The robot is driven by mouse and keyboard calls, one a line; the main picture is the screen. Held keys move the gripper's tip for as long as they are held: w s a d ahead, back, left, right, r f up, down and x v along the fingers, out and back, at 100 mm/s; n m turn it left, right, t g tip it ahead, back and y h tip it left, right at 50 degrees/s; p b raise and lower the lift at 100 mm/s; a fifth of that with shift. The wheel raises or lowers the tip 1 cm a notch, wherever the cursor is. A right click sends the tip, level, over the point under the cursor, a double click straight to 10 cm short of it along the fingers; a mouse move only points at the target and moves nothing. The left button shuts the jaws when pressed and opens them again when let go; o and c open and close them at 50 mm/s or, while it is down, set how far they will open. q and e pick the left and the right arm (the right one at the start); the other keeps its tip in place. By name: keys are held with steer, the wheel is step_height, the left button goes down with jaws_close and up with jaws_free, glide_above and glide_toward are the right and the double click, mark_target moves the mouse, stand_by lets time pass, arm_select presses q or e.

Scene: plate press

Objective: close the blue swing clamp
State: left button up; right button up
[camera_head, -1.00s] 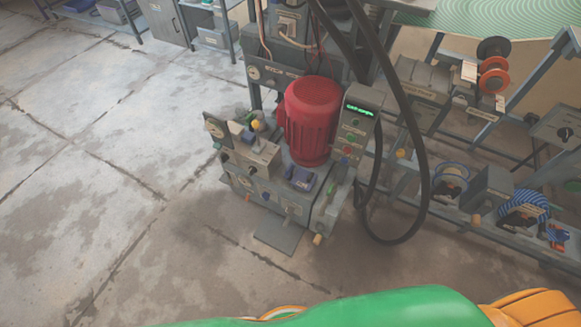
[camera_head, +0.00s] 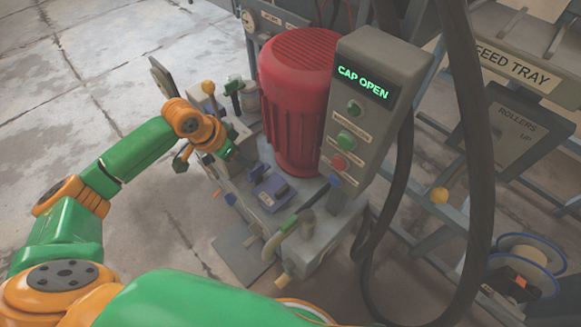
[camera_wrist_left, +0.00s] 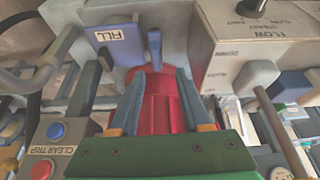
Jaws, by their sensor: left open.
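The blue swing clamp appears to be the small upright blue lever (camera_wrist_left: 154,48) beside the blue plate marked FILL (camera_wrist_left: 113,44) in the left wrist view. In the head view the blue plate (camera_head: 268,194) with its dark raised part lies on the machine bed, in front of the red motor (camera_head: 292,115). My left gripper (camera_wrist_left: 159,74) is open and empty in the wrist view, the lever showing just beyond and between its fingertips, apparently without contact. In the head view my left gripper (camera_head: 226,151) is left of the blue plate; its fingertips are hard to make out. My right gripper is out of view.
A control box (camera_head: 365,115) with a display reading CAP OPEN stands right of the motor. A thick black hose (camera_head: 478,110) hangs at the right. The FLOW box (camera_wrist_left: 250,45) is close to the right finger in the wrist view. Open floor lies left.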

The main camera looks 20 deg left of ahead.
mark_target(255, 168)
arm_select(q)
steer(key=shift+w+d+f+b, duration=0.15)
steer(key=shift+d+f+b, duration=0.25)
steer(key=shift+d+f, duration=0.15)
steer(key=b+x, duration=0.2)
steer(key=x, duration=0.2)
steer(key=shift+a+f, duration=0.1)
steer(key=shift+f, duration=0.3)
steer(key=shift+w+f, duration=0.15)
steer(key=shift+f, duration=0.25)
jaws_close()
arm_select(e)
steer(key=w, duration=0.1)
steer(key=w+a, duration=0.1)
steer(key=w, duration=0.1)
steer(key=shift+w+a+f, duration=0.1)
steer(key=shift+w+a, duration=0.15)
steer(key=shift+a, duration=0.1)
